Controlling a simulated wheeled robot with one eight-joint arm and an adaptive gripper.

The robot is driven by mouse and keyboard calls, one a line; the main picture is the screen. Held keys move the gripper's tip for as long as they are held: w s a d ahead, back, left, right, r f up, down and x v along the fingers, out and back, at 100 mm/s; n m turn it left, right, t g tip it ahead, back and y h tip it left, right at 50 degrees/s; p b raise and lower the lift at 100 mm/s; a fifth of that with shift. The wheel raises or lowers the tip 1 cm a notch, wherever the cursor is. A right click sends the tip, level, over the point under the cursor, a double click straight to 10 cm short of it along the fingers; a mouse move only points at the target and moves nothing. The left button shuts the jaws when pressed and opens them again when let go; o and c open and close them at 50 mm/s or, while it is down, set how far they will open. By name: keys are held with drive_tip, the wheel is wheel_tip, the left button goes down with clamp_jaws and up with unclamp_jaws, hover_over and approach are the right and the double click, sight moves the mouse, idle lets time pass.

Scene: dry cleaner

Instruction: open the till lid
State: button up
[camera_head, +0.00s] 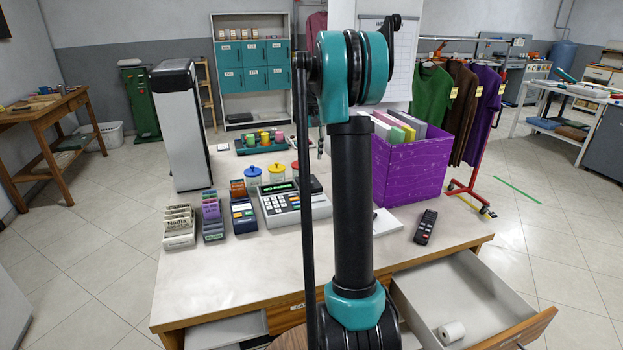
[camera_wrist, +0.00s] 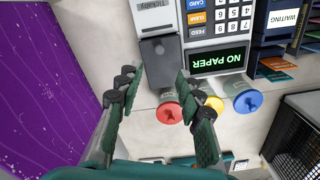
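The till (camera_head: 290,206) is a light grey machine with a keypad and a lit green display, standing on the counter. In the wrist view its display (camera_wrist: 219,61) reads "NO PAPER". The till lid (camera_wrist: 160,58) is a dark grey cover beside the keypad and looks shut. My gripper (camera_wrist: 155,84) is open and empty, its two fingers apart on either side of the lid's near end. I cannot tell whether a finger touches the lid. In the head view my arm hides the gripper and part of the till's right side.
Jars with red (camera_wrist: 169,113), yellow (camera_wrist: 214,103) and blue (camera_wrist: 248,102) lids stand close behind the till. A purple box (camera_head: 410,165) is to the right. Ticket stacks (camera_head: 180,226) stand left. A paper roll (camera_head: 452,332) lies in the open drawer (camera_head: 490,300).

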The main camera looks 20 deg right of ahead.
sight(312, 182)
wheel_tip(312, 182, down, 11)
drive_tip(key=shift+r, duration=0.1)
idle(0.4)
clamp_jaws()
